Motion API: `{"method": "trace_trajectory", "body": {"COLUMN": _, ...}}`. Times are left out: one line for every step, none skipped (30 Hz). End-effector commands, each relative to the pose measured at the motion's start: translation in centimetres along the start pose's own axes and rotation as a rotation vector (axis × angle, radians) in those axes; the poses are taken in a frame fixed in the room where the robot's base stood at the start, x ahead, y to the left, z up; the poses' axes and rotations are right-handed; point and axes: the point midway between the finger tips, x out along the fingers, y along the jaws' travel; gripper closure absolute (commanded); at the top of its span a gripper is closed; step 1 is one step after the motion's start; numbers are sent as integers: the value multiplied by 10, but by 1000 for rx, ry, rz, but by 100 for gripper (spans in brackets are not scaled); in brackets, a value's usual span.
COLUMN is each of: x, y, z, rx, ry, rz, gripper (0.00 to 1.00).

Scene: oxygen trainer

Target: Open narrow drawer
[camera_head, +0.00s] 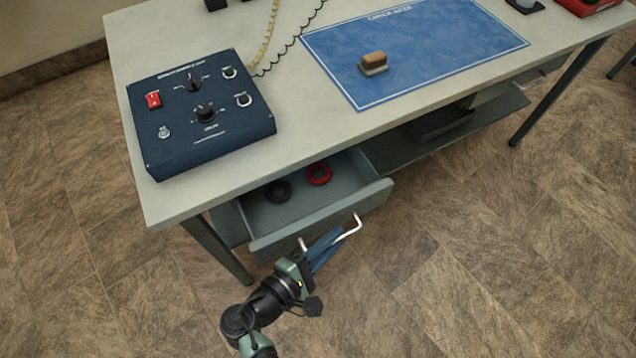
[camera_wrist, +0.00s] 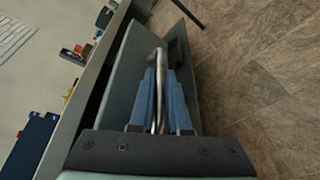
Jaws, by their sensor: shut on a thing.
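The narrow drawer (camera_head: 325,214) is under the left part of the table and stands pulled out, its inside showing. A black ring (camera_head: 278,191) and a red ring (camera_head: 319,173) lie in it. A pale metal bar handle (camera_head: 352,231) is on its front. My gripper (camera_head: 338,236) is at the front of the drawer, its blue fingers shut on the handle. In the wrist view the handle (camera_wrist: 161,62) runs between the two blue fingers (camera_wrist: 160,85). The fingers cover the middle of the handle in the head view.
The table (camera_head: 290,130) carries a dark blue control box (camera_head: 200,140), a blue mat (camera_head: 420,50) and a brown-topped block (camera_head: 373,62). A table leg (camera_head: 218,248) stands left of the drawer. A shelf (camera_head: 440,130) is to the right. The floor in front is clear.

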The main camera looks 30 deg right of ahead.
Motion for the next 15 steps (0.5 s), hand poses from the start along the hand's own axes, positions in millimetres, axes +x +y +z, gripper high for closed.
{"method": "trace_trajectory", "body": {"x": -6, "y": -3, "z": 16, "rx": -7, "ry": 1, "rz": 0, "gripper": 100}}
{"method": "trace_trajectory", "body": {"x": -9, "y": -8, "z": 22, "rx": -6, "ry": 1, "rz": 0, "gripper": 100}}
{"method": "trace_trajectory", "body": {"x": -12, "y": -14, "z": 30, "rx": -6, "ry": 1, "rz": 0, "gripper": 100}}
{"method": "trace_trajectory", "body": {"x": -15, "y": -19, "z": 36, "rx": -6, "ry": 1, "rz": 0, "gripper": 100}}
{"method": "trace_trajectory", "body": {"x": -17, "y": -24, "z": 42, "rx": -6, "ry": 0, "rz": 0, "gripper": 100}}
{"method": "trace_trajectory", "body": {"x": -20, "y": -29, "z": 49, "rx": -5, "ry": 0, "rz": 0, "gripper": 100}}
{"method": "trace_trajectory", "body": {"x": -22, "y": -33, "z": 54, "rx": -5, "ry": 1, "rz": 1, "gripper": 100}}
{"method": "trace_trajectory", "body": {"x": -25, "y": -37, "z": 59, "rx": -5, "ry": 1, "rz": 1, "gripper": 100}}
{"method": "trace_trajectory", "body": {"x": -27, "y": -42, "z": 66, "rx": -4, "ry": 1, "rz": 1, "gripper": 100}}
{"method": "trace_trajectory", "body": {"x": -29, "y": -46, "z": 70, "rx": -3, "ry": 1, "rz": 1, "gripper": 100}}
{"method": "trace_trajectory", "body": {"x": -31, "y": -49, "z": 75, "rx": -2, "ry": 1, "rz": 1, "gripper": 100}}
{"method": "trace_trajectory", "body": {"x": -33, "y": -54, "z": 80, "rx": -2, "ry": 1, "rz": 1, "gripper": 100}}
{"method": "trace_trajectory", "body": {"x": -35, "y": -57, "z": 84, "rx": -1, "ry": 0, "rz": 1, "gripper": 100}}
{"method": "trace_trajectory", "body": {"x": -36, "y": -59, "z": 87, "rx": -1, "ry": 0, "rz": 1, "gripper": 100}}
{"method": "trace_trajectory", "body": {"x": -38, "y": -63, "z": 92, "rx": 0, "ry": 0, "rz": 1, "gripper": 100}}
